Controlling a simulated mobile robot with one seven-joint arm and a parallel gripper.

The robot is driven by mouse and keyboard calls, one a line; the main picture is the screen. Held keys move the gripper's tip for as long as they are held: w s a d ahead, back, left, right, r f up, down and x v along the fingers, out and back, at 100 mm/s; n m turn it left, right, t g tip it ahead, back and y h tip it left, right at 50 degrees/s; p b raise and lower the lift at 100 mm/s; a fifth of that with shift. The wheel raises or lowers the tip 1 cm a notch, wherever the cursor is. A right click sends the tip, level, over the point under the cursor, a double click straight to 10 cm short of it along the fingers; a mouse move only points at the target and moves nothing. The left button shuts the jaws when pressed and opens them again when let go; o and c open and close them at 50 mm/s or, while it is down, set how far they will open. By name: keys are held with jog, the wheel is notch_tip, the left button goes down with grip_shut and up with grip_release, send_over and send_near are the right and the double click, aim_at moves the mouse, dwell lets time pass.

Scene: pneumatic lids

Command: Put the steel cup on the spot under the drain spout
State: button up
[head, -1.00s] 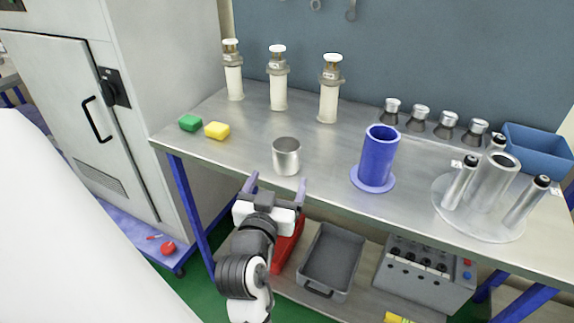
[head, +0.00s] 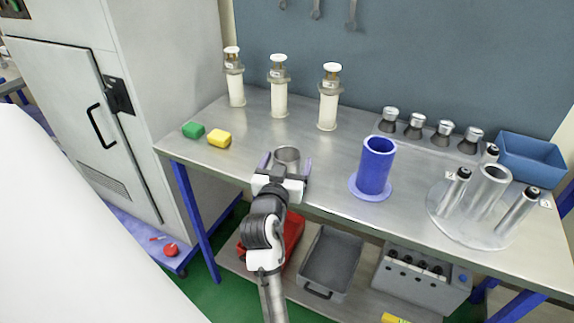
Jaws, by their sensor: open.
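The steel cup (head: 287,155) stands upright on the steel bench, near its front edge; its lower part is hidden behind my gripper. My gripper (head: 285,162) is open, with one finger to the left and one to the right of the cup. I cannot tell whether the fingers touch it. I cannot make out which thing is the drain spout or the spot under it. A blue cylinder on a round base (head: 375,167) stands to the right of the cup.
Green (head: 194,130) and yellow (head: 219,138) blocks lie left of the cup. White cylinders (head: 279,98) stand behind. A tube stand (head: 443,222) and a blue bin (head: 533,157) are at right. A grey tray (head: 330,262) sits on the lower shelf. The bench between cup and blue cylinder is clear.

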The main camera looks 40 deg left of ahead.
jog(key=c, duration=1.2)
jog(key=shift+r, duration=0.15)
